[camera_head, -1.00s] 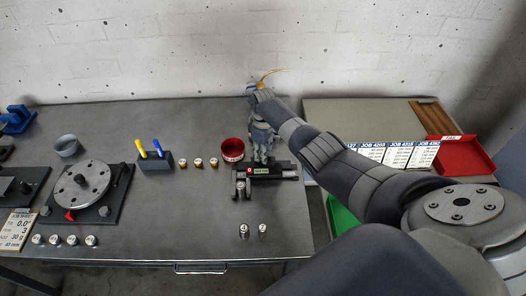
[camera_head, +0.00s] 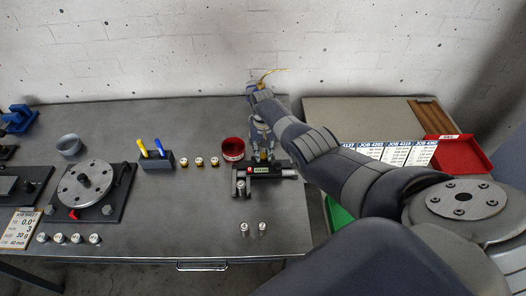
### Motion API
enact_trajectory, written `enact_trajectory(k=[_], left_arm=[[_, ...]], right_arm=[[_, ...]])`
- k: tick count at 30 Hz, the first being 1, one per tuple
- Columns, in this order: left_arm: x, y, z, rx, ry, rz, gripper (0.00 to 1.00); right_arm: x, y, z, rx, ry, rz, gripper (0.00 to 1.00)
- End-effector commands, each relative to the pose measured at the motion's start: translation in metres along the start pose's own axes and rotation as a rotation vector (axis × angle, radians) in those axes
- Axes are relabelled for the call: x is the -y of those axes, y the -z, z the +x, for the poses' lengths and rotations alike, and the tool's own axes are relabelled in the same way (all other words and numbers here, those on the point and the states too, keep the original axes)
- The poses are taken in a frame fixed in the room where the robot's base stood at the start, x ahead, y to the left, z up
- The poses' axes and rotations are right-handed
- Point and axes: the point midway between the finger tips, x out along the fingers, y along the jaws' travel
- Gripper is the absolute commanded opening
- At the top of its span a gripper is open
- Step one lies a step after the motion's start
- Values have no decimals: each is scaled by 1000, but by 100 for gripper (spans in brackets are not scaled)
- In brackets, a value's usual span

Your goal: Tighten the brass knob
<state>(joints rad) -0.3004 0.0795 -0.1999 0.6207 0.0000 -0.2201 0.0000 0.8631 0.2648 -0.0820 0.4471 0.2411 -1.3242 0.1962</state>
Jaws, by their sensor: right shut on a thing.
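My right gripper (camera_head: 263,156) points down at the black device with the small green display (camera_head: 264,169), at the back right of the bench. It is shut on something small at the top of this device. The fingers hide it, so I cannot clearly see the brass knob there. Several small cylinders stand nearby: a row with brass-coloured parts (camera_head: 199,162) is left of the red bowl. My left gripper is not in view.
A red bowl (camera_head: 232,149) stands close left of the gripper. A holder with blue and yellow handles (camera_head: 156,160) and a disc rotor on a black base (camera_head: 87,183) are further left. Two silver cylinders (camera_head: 244,229) stand in front. The bench's front middle is clear.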

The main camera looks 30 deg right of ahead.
Motion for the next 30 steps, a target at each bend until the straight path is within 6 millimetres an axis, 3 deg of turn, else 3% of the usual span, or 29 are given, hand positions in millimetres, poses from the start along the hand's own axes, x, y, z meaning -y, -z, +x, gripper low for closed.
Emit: enact_trajectory(k=[12, 30], left_arm=[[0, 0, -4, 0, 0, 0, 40], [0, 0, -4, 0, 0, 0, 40]], right_arm=[[0, 0, 0, -1, 0, 276, 0], [0, 1, 0, -1, 1, 358, 0]])
